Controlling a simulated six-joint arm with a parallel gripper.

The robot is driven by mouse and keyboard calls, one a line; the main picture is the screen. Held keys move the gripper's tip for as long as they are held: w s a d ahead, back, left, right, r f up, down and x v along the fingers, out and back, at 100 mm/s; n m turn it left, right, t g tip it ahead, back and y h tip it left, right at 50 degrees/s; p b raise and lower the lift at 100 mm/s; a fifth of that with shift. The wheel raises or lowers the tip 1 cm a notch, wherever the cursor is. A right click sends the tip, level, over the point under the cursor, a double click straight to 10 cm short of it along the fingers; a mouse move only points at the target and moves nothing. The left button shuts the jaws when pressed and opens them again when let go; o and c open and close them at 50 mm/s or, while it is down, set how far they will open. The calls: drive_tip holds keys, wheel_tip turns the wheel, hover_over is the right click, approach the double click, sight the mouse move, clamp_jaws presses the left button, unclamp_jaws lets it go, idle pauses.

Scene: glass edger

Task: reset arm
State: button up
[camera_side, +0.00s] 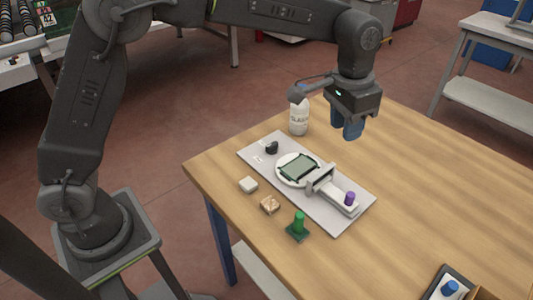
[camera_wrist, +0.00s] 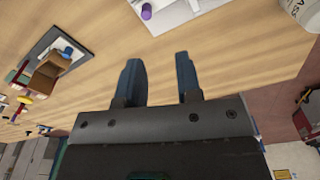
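My gripper (camera_side: 347,130) hangs above the wooden table, behind and to the right of the white bottle in the side view. In the wrist view its two blue-grey fingers (camera_wrist: 160,82) stand apart with nothing between them. The gap shows bare table top and the fingers touch nothing. My arm reaches across the top of the side view and bends down at the wrist.
The table (camera_side: 440,160) holds a grey board (camera_side: 325,212) with a round white plate and green glass piece (camera_side: 298,167), a purple-knobbed slide (camera_side: 350,198), a bottle (camera_side: 299,118), a green-handled block (camera_side: 298,228) and a tray (camera_side: 434,286). The table's right middle is clear.

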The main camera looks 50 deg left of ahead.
drive_tip(key=s+a+r+n+t, duration=0.2)
drive_tip(key=s+a+r, duration=0.5)
drive_tip(key=s+a, duration=0.5)
drive_tip(key=s+a+f+n+t, duration=0.1)
drive_tip(key=s+a+f, duration=0.1)
drive_tip(key=s, duration=0.4)
drive_tip(key=s+a+f+t, duration=0.1)
drive_tip(key=s+a+f, duration=0.1)
drive_tip(key=s, duration=0.5)
drive_tip(key=shift+s+a+n+t, duration=0.2)
drive_tip(key=shift+a+n+t, duration=0.15)
drive_tip(key=shift+a, duration=0.4)
